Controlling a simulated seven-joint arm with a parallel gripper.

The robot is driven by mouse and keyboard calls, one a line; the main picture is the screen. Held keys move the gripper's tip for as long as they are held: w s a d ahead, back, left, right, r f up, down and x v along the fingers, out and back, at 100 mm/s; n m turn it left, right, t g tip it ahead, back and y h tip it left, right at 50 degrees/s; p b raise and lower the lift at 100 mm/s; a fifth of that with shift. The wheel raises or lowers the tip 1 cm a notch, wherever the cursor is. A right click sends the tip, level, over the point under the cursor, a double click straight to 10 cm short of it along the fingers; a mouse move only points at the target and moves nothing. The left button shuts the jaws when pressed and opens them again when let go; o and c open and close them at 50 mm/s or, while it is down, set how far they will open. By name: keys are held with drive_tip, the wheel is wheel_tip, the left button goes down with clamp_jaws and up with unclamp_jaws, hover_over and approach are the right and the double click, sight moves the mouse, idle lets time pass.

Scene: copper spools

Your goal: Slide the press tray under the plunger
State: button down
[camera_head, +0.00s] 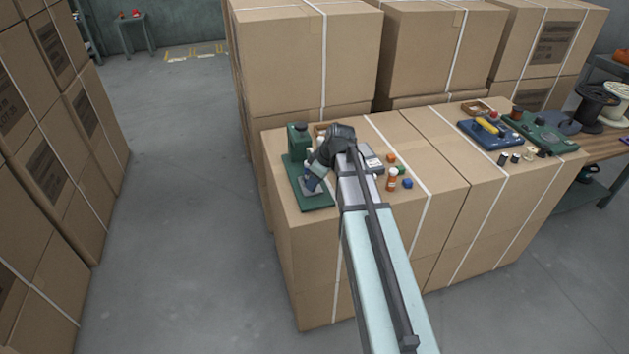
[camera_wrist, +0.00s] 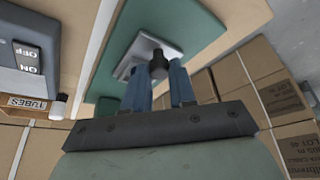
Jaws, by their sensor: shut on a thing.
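The green press stands on the near left carton, with its upright (camera_head: 297,137) at the back and its flat base (camera_head: 316,201) in front. In the wrist view the green base (camera_wrist: 195,22) lies beyond my fingers. The pale grey press tray (camera_wrist: 144,48) rests over that base, with a dark round knob (camera_wrist: 158,66) on its near side. My gripper (camera_wrist: 160,84) has its blue fingers shut on this knob; in the head view my gripper (camera_head: 312,184) is over the press base. The plunger cannot be made out, and my wrist hides part of the press.
A grey ON/OFF switch box (camera_wrist: 27,52) and a TUBES box (camera_wrist: 27,103) are beside the press. An orange bottle (camera_head: 392,181) and small coloured caps stand right of my arm. A blue tray (camera_head: 488,134) and spools (camera_head: 592,103) lie farther right. Tall cartons rise behind.

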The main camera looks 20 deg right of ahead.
idle(0.3)
drive_tip(key=w, duration=0.4)
drive_tip(key=shift+w, duration=0.15)
drive_tip(key=c, duration=1.2)
unclamp_jaws()
drive_tip(key=v, duration=1.4)
drive_tip(key=shift+c, duration=0.2)
